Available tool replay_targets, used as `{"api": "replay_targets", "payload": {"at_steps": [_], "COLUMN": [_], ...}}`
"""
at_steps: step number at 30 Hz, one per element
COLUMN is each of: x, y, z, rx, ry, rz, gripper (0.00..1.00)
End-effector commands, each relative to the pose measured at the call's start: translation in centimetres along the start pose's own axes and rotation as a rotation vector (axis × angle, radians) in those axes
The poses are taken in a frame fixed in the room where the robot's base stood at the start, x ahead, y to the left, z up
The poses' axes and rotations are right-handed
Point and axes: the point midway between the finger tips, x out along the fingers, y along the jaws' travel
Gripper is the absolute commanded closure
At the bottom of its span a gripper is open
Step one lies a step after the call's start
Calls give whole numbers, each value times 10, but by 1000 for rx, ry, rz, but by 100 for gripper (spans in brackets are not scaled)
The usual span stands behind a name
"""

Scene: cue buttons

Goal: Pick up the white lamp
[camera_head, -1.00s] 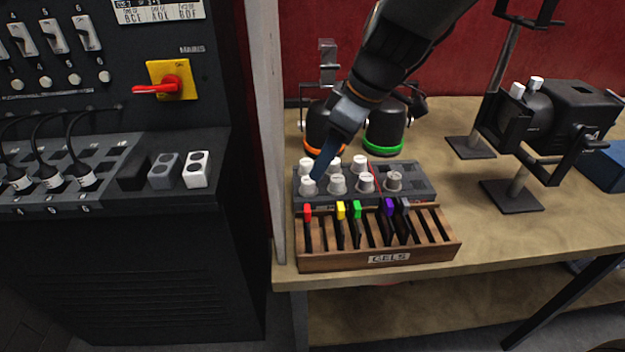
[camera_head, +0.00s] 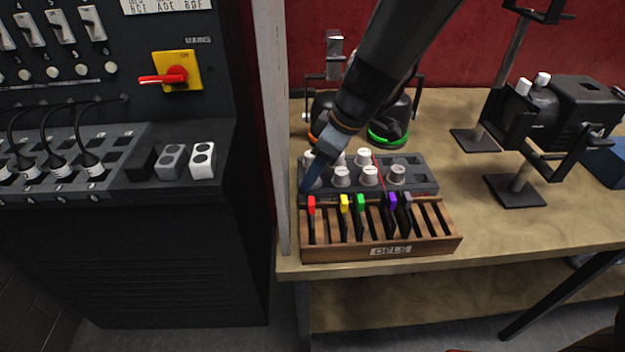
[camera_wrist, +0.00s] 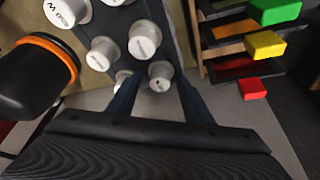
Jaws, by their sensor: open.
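Several small white lamps, shaped like capped knobs, stand in a dark grey tray (camera_head: 425,178) on the table. Front-row lamps (camera_head: 342,176) show in the head view, and the front-left one is partly behind my gripper (camera_head: 309,186). In the wrist view, my open gripper (camera_wrist: 157,80) has one white lamp (camera_wrist: 160,75) between its fingertips, with no clear grip on it. Another lamp (camera_wrist: 124,78) sits close by the left finger. One lamp (camera_wrist: 67,12) at the upper left carries a dark "W". Which single lamp the task names, I cannot tell.
A wooden GELS rack (camera_head: 440,246) with coloured tabs stands just in front of the tray. Black lamp housings with orange and green rings (camera_head: 388,138) stand behind it. A white post (camera_head: 268,120) borders the left.

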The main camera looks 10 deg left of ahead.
Motion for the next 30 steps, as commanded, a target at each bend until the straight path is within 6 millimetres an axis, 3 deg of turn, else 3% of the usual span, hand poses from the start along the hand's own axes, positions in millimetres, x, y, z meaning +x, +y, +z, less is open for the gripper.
{"api": "replay_targets", "payload": {"at_steps": [5, 13, 23, 30], "x": [0, 0, -6, -42], "y": [0, 0, 0, 2], "z": [0, 0, -3, -19], "rx": [0, 0, -1, -3], "ry": [0, 0, 2, 4], "rz": [0, 0, 1, 4], "gripper": [54, 98, 98, 98]}}
